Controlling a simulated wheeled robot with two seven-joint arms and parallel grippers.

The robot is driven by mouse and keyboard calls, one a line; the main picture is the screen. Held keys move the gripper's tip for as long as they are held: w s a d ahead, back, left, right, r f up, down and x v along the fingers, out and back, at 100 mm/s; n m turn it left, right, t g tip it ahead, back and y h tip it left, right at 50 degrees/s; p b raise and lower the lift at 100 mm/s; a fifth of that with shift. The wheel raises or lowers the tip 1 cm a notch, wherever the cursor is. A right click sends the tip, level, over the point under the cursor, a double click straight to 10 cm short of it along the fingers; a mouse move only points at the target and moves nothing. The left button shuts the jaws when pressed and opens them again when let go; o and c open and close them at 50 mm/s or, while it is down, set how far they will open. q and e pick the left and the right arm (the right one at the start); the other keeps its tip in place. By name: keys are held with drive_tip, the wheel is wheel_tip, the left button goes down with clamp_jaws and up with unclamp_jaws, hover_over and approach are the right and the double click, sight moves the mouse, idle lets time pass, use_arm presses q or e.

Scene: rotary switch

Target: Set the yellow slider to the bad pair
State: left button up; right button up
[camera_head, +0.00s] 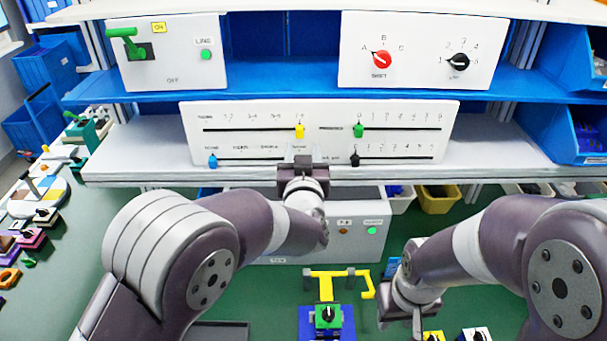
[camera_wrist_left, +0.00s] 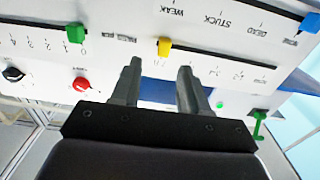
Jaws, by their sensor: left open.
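The yellow slider (camera_head: 299,131) sits on the upper left track of a white panel (camera_head: 420,115), at the right end of that track's row of small marks. In the left wrist view, which is upside down, the yellow slider (camera_wrist_left: 164,46) stands just beyond the fingertips, roughly in line with the gap between them. My left gripper (camera_head: 303,157) is open and empty, in front of the panel's lower edge, and its fingers (camera_wrist_left: 158,66) are apart from the slider. The panel's pair labels are too small to read surely. My right gripper (camera_head: 412,318) hangs low at the right, its fingers unclear.
A green slider (camera_head: 359,131) is on the upper right track. A blue slider (camera_head: 213,160) and a black slider (camera_head: 355,158) are on the lower tracks. Panels with a red knob (camera_head: 381,59), a black knob (camera_head: 460,60) and a green lever (camera_head: 126,38) stand on the shelf above.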

use_arm(q)
drive_tip(key=s+b, duration=0.1)
drive_tip(key=s, duration=0.5)
drive_tip(key=shift+s, duration=0.4)
drive_tip(key=s+d+f+m+g+h, duration=0.1)
drive_tip(key=s+d+f+g+h, duration=0.15)
drive_tip(key=f, duration=0.25)
drive_tip(key=s+d+f+m+g+h, duration=0.1)
drive_tip(key=s+f+m+g+h, duration=0.1)
drive_tip(key=f+g, duration=0.25)
drive_tip(key=s+a+f+g+y, duration=0.1)
drive_tip(key=s+a+f+g, duration=0.3)
drive_tip(key=s+f, duration=0.15)
drive_tip(key=s+a+f+n+g+y, duration=0.1)
drive_tip(key=s+a, duration=0.4)
drive_tip(key=a, duration=0.5)
drive_tip(key=s+a+f+n+g+y, duration=0.2)
drive_tip(key=s+a+g+y, duration=0.1)
drive_tip(key=a, duration=0.7)
drive_tip(key=s+g, duration=0.1)
drive_tip(key=s, duration=0.1)
drive_tip(key=shift+s+a+f+g, duration=0.2)
drive_tip(key=shift+s+a+g, duration=0.1)
drive_tip(key=shift+s+a, duration=0.05)
